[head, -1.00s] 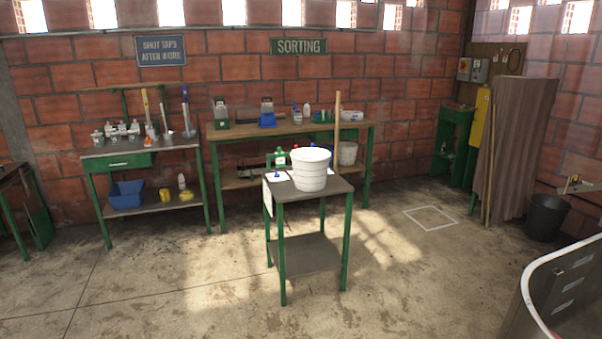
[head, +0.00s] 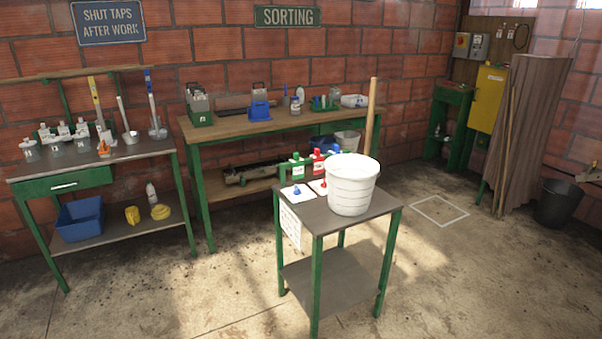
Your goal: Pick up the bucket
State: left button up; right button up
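A white ribbed bucket (head: 351,185) stands upright on the top of a small green-legged table (head: 330,216), toward its right side. Neither of my grippers shows in the head view. Nothing is touching the bucket from my side. The bucket's inside is mostly hidden from this angle.
Small red, blue and green tagged items (head: 318,163) sit behind and left of the bucket. A wooden pole (head: 371,115) rises behind it. The sorting bench (head: 230,128) and a tool table (head: 95,162) stand along the brick wall. The floor (head: 220,300) in front is clear.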

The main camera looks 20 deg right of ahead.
aim_at(351, 178)
jog(key=i+l+u, duration=0.4)
jog(key=i+l, duration=0.75)
